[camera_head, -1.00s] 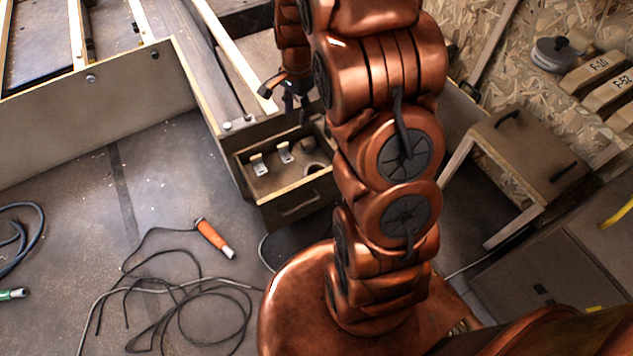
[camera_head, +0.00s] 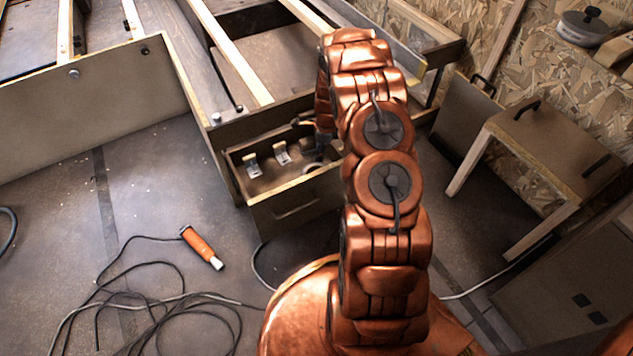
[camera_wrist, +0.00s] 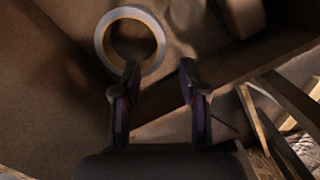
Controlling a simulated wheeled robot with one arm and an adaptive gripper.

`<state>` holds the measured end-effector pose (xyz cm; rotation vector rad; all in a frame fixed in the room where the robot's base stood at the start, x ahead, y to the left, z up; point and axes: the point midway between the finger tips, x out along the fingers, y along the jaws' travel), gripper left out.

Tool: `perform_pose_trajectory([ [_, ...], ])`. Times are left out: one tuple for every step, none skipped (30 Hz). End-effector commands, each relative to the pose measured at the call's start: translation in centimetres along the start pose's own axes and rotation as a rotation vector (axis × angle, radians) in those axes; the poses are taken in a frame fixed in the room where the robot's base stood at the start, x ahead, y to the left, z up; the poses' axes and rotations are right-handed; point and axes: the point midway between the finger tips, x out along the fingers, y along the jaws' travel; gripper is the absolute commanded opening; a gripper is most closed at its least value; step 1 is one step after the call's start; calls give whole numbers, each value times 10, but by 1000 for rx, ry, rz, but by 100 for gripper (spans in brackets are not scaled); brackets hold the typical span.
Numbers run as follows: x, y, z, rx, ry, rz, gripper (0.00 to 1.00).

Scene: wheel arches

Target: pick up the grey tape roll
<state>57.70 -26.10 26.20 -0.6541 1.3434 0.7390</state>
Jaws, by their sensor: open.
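The grey tape roll (camera_wrist: 102,42) lies flat in the open drawer, in the upper left of the wrist view, with its hole facing up. In the head view the roll (camera_head: 312,170) is near the drawer's right end, partly hidden by my arm. My gripper (camera_wrist: 160,74) is open and empty. In the wrist view its left fingertip overlaps the roll's lower edge and its right fingertip is to the right of the roll. I cannot tell whether they touch. In the head view the gripper is above the drawer, mostly hidden behind my arm.
The drawer (camera_head: 295,207) has raised walls around the roll. Two metal brackets (camera_head: 252,166) (camera_head: 282,153) lie left of the roll in it. A wooden frame stands behind. An orange-handled tool (camera_head: 202,246) and black cable lie on the floor. A small wooden stand (camera_head: 560,150) is at right.

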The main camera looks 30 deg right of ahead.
Motion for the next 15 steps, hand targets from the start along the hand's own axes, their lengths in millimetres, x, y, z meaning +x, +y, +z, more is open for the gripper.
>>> perform_pose_trajectory([
  [6, -1, -2, 9, -1, -1, 43],
  [8, -1, -2, 12, -1, -1, 43],
  [12, -2, -2, 14, -1, -2, 43],
  [14, -2, -2, 15, -1, -2, 43],
  [17, -2, -2, 15, -1, -2, 43],
  [21, -2, -2, 14, -1, -2, 43],
  [24, -2, -2, 14, -1, -2, 43],
  [26, -2, -2, 13, -1, -2, 43],
  [29, -2, -2, 13, -1, -2, 43],
  [31, -2, -2, 12, -1, -2, 43],
  [32, -2, -2, 12, -1, -2, 43],
  [34, -2, -2, 12, -1, -2, 43],
  [36, -2, -2, 12, -1, -2, 43],
  [39, -1, -2, 12, -1, -2, 43],
  [43, -1, -2, 12, -1, -2, 43],
])
